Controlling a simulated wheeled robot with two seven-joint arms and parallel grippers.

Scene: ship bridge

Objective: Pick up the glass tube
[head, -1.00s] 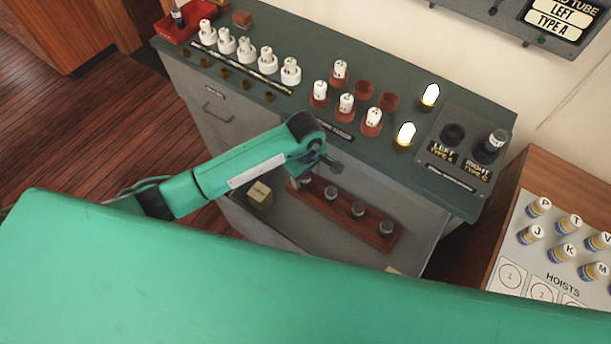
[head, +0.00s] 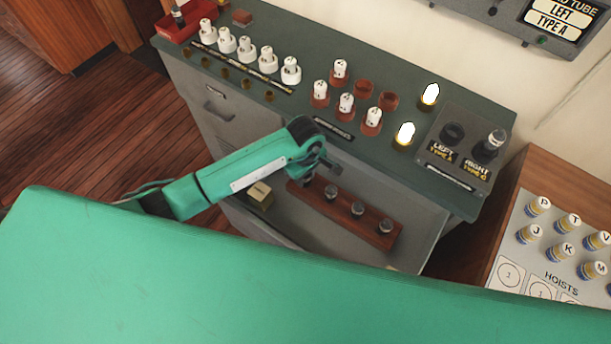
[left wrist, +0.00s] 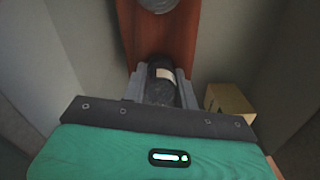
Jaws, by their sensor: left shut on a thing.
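My left gripper (head: 309,178) reaches into the open drawer at the left end of a red-brown rack (head: 343,212). In the left wrist view, my left gripper (left wrist: 160,88) has its grey fingers shut on the sides of a dark glass tube (left wrist: 161,70) with a pale label band. Whether the tube's lower end is clear of the rack is hidden. More tubes with grey tops stand in the rack (head: 357,209), to the right of the gripper. My right gripper is not in view.
A small yellowish box (head: 261,194) lies in the drawer, left of the rack. Above stands a green-grey console (head: 300,100) with white plugs and two lit lamps. Its socket panel (head: 468,145) is marked LEFT and RIGHT. A HOISTS panel (head: 560,245) is at the right.

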